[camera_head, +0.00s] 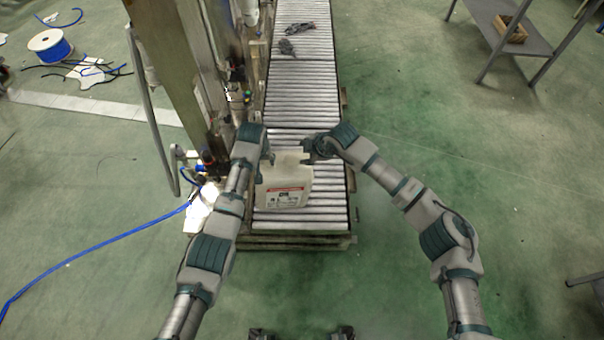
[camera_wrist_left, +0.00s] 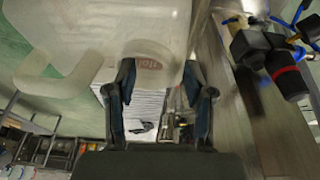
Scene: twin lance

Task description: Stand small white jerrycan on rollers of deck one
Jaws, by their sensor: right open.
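The small white jerrycan (camera_head: 284,190) is at the near end of the deck's rollers (camera_head: 310,226), its red-and-black label facing me. Whether its base touches the rollers is hidden. My left gripper (camera_head: 269,157) is at the can's upper left. In the left wrist view its fingers (camera_wrist_left: 159,68) stand apart, with the can's pale body (camera_wrist_left: 95,30) and a red mark between and beyond the tips. Whether they press on the can cannot be told. My right gripper (camera_head: 307,151) is open at the can's upper right; contact is unclear.
A tall metal machine column (camera_head: 170,60) stands close left of the rollers. Dark crumpled pieces (camera_head: 287,46) lie farther up the conveyor. A shelf (camera_head: 510,25) stands back right, and a blue hose (camera_head: 90,245) crosses the left floor. The right floor is mostly clear.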

